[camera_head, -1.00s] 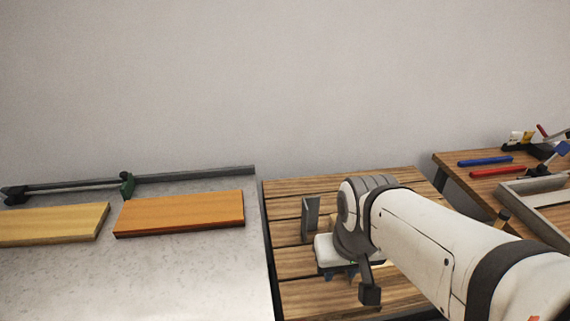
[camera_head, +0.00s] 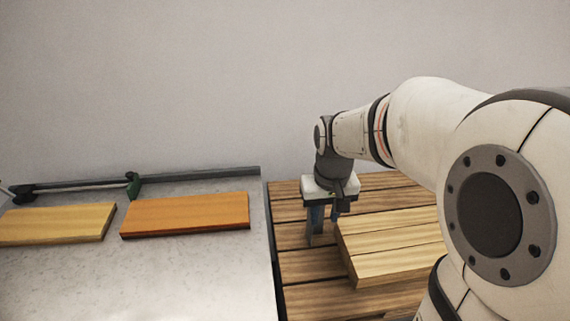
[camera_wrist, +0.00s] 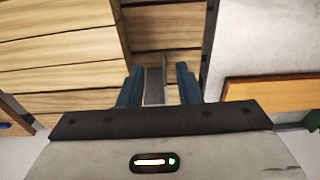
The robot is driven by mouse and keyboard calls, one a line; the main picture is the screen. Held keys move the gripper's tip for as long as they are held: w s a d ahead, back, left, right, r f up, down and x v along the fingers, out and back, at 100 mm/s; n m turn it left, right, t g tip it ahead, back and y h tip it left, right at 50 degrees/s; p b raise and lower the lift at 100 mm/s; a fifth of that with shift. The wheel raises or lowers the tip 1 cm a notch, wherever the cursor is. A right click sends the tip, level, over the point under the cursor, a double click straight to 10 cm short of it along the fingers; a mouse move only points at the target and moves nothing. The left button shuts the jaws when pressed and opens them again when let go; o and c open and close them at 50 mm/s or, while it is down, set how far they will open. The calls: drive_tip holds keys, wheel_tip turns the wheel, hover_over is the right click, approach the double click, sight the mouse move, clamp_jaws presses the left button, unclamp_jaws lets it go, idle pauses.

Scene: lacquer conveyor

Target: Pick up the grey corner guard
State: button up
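The grey corner guard (camera_wrist: 154,88) shows in the wrist view as a narrow upright piece between my two blue fingers. My gripper (camera_wrist: 159,69) is open, with a finger on each side of the guard and a visible gap to each. In the head view my gripper (camera_head: 325,220) points down over the slatted table, close to its left edge. There the fingers largely hide the guard, and I cannot tell how far down they reach along it.
A stack of pale wooden boards (camera_head: 392,243) lies close to the right of my gripper on the slatted table (camera_head: 300,295). At left, a grey worktop (camera_head: 190,280) carries an orange board (camera_head: 186,215) and a yellow board (camera_head: 55,225). A wall stands behind.

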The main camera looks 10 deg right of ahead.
drive_tip(key=g+p, duration=0.1)
drive_tip(key=p, duration=0.1)
approach(311, 229)
drive_tip(key=w, duration=0.3)
wheel_tip(311, 229, down, 8)
drive_tip(key=shift+s+d+f+p, duration=0.1)
drive_tip(key=shift+p, duration=0.25)
drive_tip(key=shift+c, duration=0.3)
clamp_jaws()
